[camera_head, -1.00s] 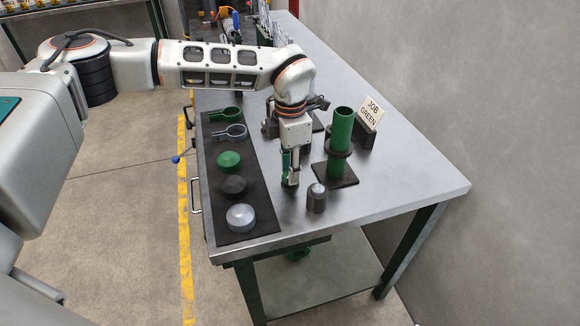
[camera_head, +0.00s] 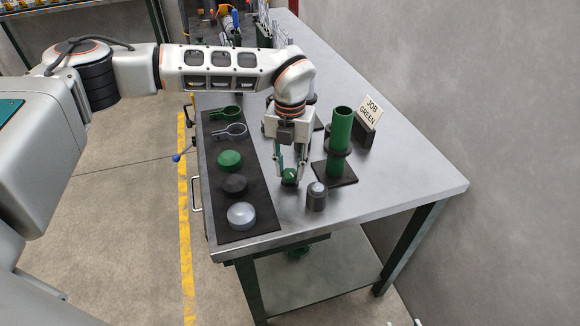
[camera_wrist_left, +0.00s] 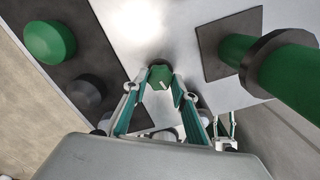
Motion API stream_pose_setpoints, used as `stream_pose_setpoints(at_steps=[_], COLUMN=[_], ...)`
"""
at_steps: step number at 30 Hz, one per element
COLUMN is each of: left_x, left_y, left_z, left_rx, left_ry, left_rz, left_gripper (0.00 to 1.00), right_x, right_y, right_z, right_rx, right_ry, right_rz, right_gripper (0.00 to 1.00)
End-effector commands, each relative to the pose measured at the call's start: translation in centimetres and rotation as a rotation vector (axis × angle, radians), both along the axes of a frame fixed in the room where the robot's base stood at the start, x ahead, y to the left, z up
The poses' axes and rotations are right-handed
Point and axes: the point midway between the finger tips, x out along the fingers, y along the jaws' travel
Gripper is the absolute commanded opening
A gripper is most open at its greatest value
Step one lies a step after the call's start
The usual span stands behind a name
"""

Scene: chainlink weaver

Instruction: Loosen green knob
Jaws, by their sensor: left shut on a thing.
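The green knob (camera_head: 290,174) stands near the front edge of the grey table, left of a tall green cylinder (camera_head: 341,130). It also shows in the left wrist view (camera_wrist_left: 160,76), with a small pale mark on its top. My left gripper (camera_head: 291,181) points down with a finger on each side of the knob and is shut on it.
A small grey-capped dark post (camera_head: 316,198) stands close to the right of the gripper. A black mat (camera_head: 262,212) at left bears two ring clamps and green, black and grey caps. A "JOB GREEN" sign (camera_head: 370,113) stands behind the cylinder. The table's right side is clear.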

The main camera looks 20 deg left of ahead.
Motion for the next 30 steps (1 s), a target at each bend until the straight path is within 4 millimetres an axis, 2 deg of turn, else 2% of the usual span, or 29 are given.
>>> stream_pose_setpoints(at_steps=[30], left_x=[-0.01], left_y=[0.02], left_z=[-0.04], left_rx=[0.000], left_ry=[0.001], left_rz=[0.964], left_gripper=[0.05], right_x=[-0.07], right_y=[-0.01], right_z=[-0.46], right_rx=[-0.001], right_ry=[0.002], right_rz=[0.000], right_gripper=[0.40])
